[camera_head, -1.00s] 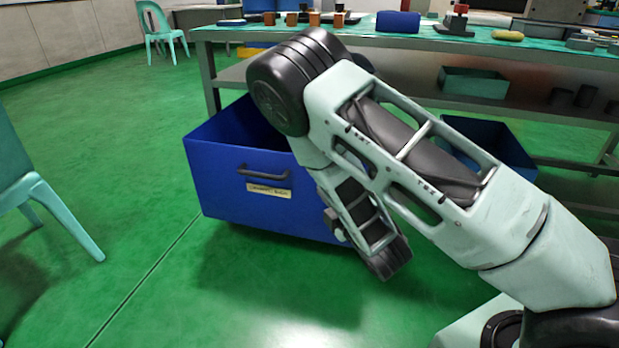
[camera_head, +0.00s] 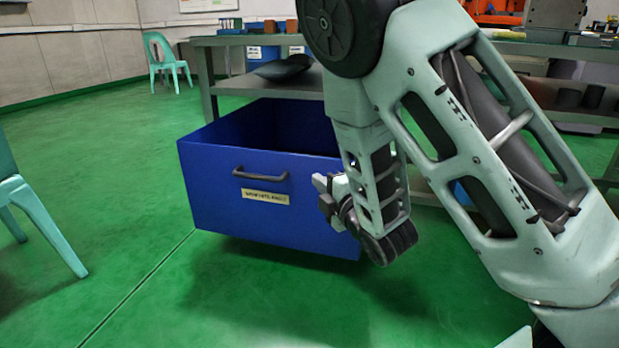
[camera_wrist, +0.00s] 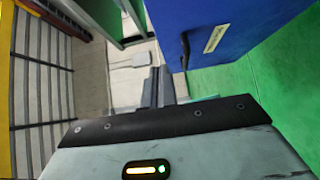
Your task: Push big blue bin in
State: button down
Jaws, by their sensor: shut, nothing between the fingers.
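The big blue bin (camera_head: 225,205) is an open box with a dark handle (camera_head: 260,174) and a pale label on its front face. It stands out in front of the workbench, its bottom seeming above the floor over a shadow. In the wrist view the bin's front (camera_wrist: 230,28) fills the upper right, with the handle near its left edge. My gripper (camera_head: 327,197) is shut and empty, in front of the right part of the bin's front, right of the handle. Its fingers (camera_wrist: 160,84) point beside the bin in the wrist view. I cannot tell whether they touch it.
The workbench (camera_head: 225,40) with a lower shelf (camera_head: 240,86) stands behind the bin. A pale green chair (camera_head: 35,220) is at the left edge, another (camera_head: 165,58) far back. Green floor (camera_head: 110,150) is clear between the chairs and the bin.

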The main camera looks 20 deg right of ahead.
jog(key=b, duration=0.3)
send_near(302, 157)
jog(key=w+a, duration=0.3)
jog(key=shift+w+d+f+b, duration=0.2)
jog(key=shift+w+d+b, duration=0.5)
jog(key=shift+w, duration=0.2)
jog(key=shift+w+d+r, duration=0.2)
jog(key=shift+w+d, duration=0.25)
jog(key=shift+w, duration=0.1)
jog(key=shift+w, duration=0.1)
